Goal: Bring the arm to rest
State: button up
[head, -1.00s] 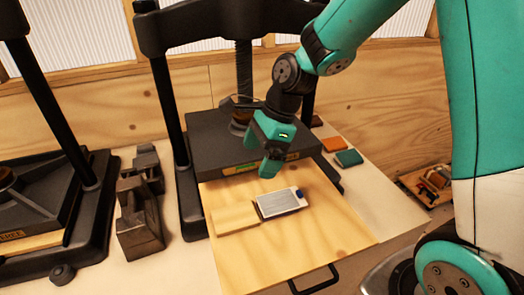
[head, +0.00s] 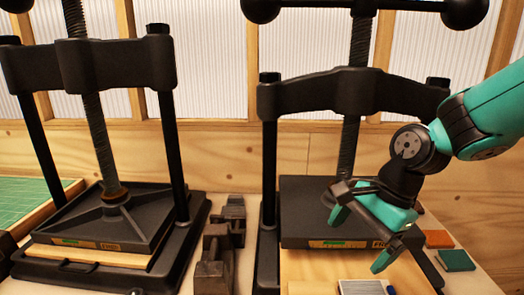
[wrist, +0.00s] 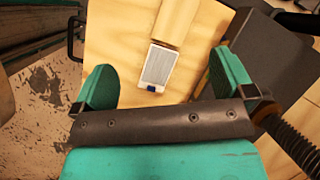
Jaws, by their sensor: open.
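My gripper (head: 360,241) is open and empty, with its two green fingers spread wide. It hangs in front of the right press (head: 322,210), above the wooden board (head: 312,268). In the wrist view my gripper (wrist: 165,80) has a flat grey-white block with a blue end (wrist: 158,66) showing between its fingers, lying apart from them on the board. In the head view the block (head: 362,287) shows only at the bottom edge. My arm comes in from the right, bent at the wrist joint.
A second press (head: 100,215) stands at the left. Dark metal weights (head: 220,240) stand between the presses. An orange block (head: 438,239) and a green block (head: 456,260) lie right of my gripper. A green mat (head: 30,205) lies far left. The wood wall is close behind.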

jog(key=s+a+n+b, duration=0.3)
jog(key=s+n, duration=1.2)
jog(key=n, duration=0.4)
jog(key=shift+s+a+r+n, duration=0.2)
jog(key=shift+s+r+n, duration=0.1)
jog(key=shift+r, duration=0.15)
